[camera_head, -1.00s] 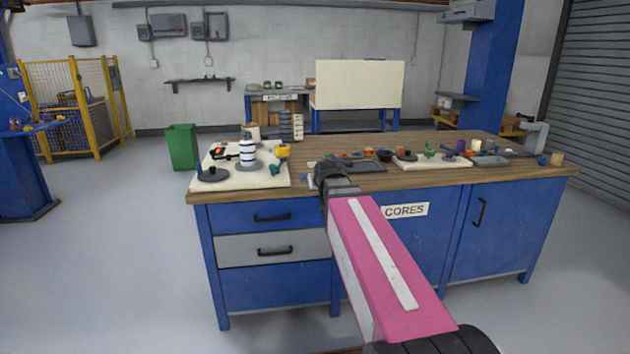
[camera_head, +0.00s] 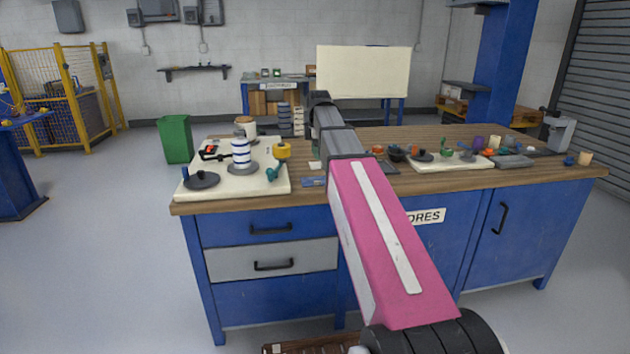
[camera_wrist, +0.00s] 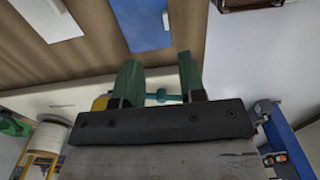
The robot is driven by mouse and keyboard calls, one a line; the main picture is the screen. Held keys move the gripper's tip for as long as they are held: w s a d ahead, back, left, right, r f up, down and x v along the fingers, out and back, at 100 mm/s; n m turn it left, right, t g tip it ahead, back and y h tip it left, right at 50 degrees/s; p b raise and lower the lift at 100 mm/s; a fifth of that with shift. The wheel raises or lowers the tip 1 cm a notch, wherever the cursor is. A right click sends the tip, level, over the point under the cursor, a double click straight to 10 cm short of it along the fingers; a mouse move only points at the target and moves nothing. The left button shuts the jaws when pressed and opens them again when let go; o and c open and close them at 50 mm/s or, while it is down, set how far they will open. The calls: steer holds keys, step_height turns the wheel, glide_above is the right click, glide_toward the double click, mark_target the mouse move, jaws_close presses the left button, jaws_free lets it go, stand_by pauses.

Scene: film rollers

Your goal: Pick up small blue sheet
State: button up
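A small blue sheet (camera_head: 314,181) lies flat near the front edge of the wooden bench, just left of my pink arm. In the wrist view the blue sheet (camera_wrist: 147,24) is at the top, partly cut off by the frame. My gripper (camera_wrist: 157,66) shows there with two dark green fingers spread apart and no object held between them. The fingertips point toward the sheet and are apart from it in the picture; their height above the bench is unclear.
A cream board (camera_head: 235,186) with a blue-striped spool (camera_head: 241,153), a yellow-topped part (camera_head: 281,151) and a black disc stands left of the sheet. A pale sheet (camera_wrist: 46,18) lies near the blue one. More small parts stand on the bench's right side.

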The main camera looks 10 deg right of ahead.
mark_target(320, 179)
step_height(320, 179, down, 5)
steer(key=shift+s+f, duration=0.1)
steer(key=shift+s+d+f, duration=0.1)
steer(key=shift+s+f, duration=0.1)
steer(key=shift+f, duration=1.15)
steer(key=shift+s+d+f, duration=0.1)
steer(key=shift+s+f, duration=0.05)
steer(key=shift+f, duration=1.15)
jaws_close()
